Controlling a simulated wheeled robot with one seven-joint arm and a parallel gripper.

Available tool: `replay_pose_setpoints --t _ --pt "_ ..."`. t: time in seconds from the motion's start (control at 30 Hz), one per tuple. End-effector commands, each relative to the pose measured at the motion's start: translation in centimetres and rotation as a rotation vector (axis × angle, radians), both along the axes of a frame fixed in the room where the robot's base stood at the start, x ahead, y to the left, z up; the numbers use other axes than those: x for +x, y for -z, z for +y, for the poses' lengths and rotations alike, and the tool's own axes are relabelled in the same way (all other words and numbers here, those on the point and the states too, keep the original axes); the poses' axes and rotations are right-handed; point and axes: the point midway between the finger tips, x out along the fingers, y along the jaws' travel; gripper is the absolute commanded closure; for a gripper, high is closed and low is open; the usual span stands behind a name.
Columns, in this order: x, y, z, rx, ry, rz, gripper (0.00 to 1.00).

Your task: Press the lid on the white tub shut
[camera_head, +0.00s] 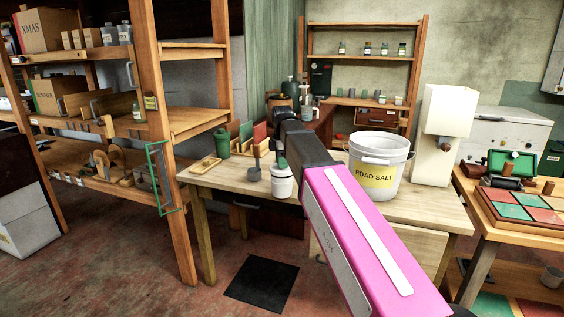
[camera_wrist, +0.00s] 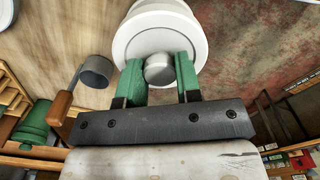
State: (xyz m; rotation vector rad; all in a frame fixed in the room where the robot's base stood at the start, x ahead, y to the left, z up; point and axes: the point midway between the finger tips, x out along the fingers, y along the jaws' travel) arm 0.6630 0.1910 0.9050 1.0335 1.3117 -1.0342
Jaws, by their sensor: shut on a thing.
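The small white tub (camera_head: 282,187) stands upright on the wooden table, left of the large bucket. Its round white lid (camera_wrist: 124,42) has a grey knob (camera_wrist: 158,70) in the middle. My gripper (camera_head: 281,161) reaches down over the tub from above. In the wrist view its green fingers (camera_wrist: 158,62) are on both sides of the knob, shut on it. The lid lies over the tub's top, but I cannot tell whether it is fully seated. My gripper and arm hide part of the knob and lid in the head view.
A large white bucket labelled ROAD SALT (camera_head: 376,178) stands right of my arm. A grey cup with a wooden handle (camera_head: 254,173) is close left of the tub; a green canister (camera_head: 222,143) is farther left. The table's front edge (camera_head: 230,192) is near the tub.

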Motion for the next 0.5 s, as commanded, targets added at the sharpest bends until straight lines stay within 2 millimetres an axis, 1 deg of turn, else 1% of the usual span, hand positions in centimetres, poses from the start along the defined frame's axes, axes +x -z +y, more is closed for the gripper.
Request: replay_pose_setpoints --t 0.5 --pt "-0.02 1.1 0.0 0.0 0.0 0.0 0.97"
